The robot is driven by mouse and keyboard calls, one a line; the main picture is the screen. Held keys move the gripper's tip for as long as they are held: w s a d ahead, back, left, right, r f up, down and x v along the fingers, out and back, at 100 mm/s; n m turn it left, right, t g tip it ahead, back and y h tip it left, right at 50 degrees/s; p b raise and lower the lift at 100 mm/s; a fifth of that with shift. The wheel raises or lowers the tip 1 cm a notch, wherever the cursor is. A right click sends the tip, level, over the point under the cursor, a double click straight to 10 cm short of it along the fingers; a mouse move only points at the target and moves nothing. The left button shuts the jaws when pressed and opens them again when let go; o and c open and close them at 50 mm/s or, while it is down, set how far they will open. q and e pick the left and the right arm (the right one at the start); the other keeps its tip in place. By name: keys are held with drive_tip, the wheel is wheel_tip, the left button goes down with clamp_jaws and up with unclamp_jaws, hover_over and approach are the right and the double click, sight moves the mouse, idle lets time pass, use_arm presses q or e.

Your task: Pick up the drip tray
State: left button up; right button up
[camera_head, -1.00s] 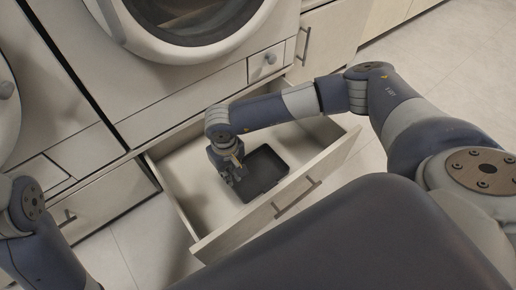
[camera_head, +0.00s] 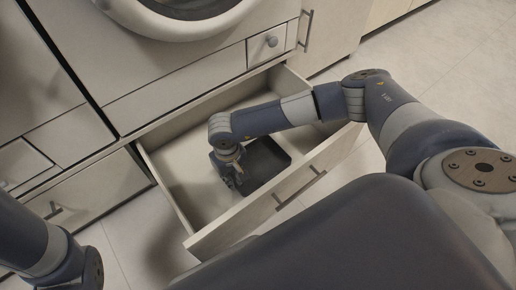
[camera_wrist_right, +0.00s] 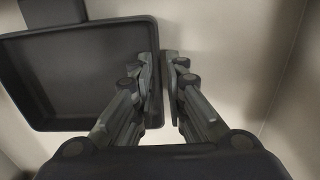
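The drip tray (camera_head: 268,160) is a dark, shallow, square tray lying in the open drawer. In the right wrist view the tray (camera_wrist_right: 85,85) fills the left side, its near-right wall at the fingers. My right gripper (camera_head: 235,183) is at the tray's left side, pointing down into the drawer. In the wrist view its fingers (camera_wrist_right: 159,62) are close together on either side of the tray's wall, one inside and one outside. The gripper and forearm hide part of the tray in the head view. My left gripper is out of view; only its arm shows at lower left.
The open drawer (camera_head: 255,213) has a pale front panel with a handle and walls around the tray. A white washing machine (camera_head: 180,75) stands above it. A closed drawer (camera_head: 90,195) is at left. Bare floor (camera_head: 420,60) lies at right.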

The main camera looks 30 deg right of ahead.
wheel_tip(320, 180, down, 2)
drive_tip(key=shift+f+b, duration=0.15)
drive_tip(key=shift+b, duration=0.4)
drive_tip(key=shift+c, duration=0.4)
clamp_jaws()
